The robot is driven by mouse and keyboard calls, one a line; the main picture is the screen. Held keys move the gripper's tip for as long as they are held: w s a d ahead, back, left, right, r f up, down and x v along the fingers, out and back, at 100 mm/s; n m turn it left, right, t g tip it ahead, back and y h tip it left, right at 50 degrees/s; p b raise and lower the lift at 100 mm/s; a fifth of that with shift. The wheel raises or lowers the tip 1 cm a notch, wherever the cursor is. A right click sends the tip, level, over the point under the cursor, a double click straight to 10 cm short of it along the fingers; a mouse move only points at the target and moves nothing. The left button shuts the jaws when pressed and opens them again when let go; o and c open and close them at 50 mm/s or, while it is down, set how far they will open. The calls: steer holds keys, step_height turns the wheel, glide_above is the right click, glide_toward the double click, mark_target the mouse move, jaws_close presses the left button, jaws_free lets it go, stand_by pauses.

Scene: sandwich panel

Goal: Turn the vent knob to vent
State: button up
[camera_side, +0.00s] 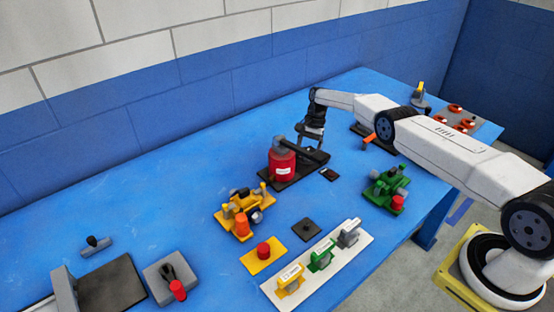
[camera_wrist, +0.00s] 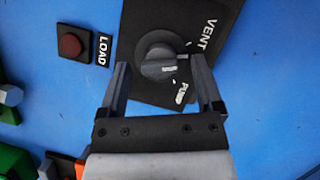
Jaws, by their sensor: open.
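The vent knob (camera_wrist: 158,52) is a round dark grey knob with a white mark on its lower right side. It sits on a black plate (camera_wrist: 142,20) with white VENT lettering at upper right and PUMP lettering at lower right. The white mark lies nearer the PUMP side. My gripper (camera_wrist: 160,64) is open, with one finger on each side of the knob; I cannot tell whether they touch it. In the side view, my gripper (camera_side: 312,138) points down over the far end of the black plate (camera_side: 290,180). The knob is not clear there.
A red cylinder (camera_side: 282,162) with a black bar stands close beside my gripper. A red button (camera_wrist: 70,45) labelled LOAD sits left of the plate. A green fixture (camera_side: 386,190) and a yellow fixture (camera_side: 242,212) stand nearer the front. The table (camera_side: 170,190) is bare toward the left back.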

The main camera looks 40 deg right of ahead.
steer(key=shift+v, duration=0.95)
step_height(320, 180, up, 7)
stand_by(0.3)
steer(key=shift+a+f+n+h, duration=0.1)
steer(key=shift+f+n+h, duration=0.15)
steer(key=shift+n, duration=0.3)
steer(key=shift+a+f+n+h, duration=0.15)
steer(key=shift+n+h, duration=0.2)
steer(key=shift+n, duration=0.2)
steer(key=shift+f+n+t+h, duration=0.3)
steer(key=shift+n+t+h, duration=0.15)
steer(key=shift+n, duration=0.75)
steer(key=n, duration=0.1)
steer(key=n+h, duration=0.1)
steer(key=n, duration=0.1)
steer(key=n+t+h, duration=0.1)
steer(key=shift+s+a+f, duration=0.25)
steer(key=shift+s+a, duration=0.05)
steer(key=shift+a, duration=0.1)
steer(key=shift+f, duration=0.1)
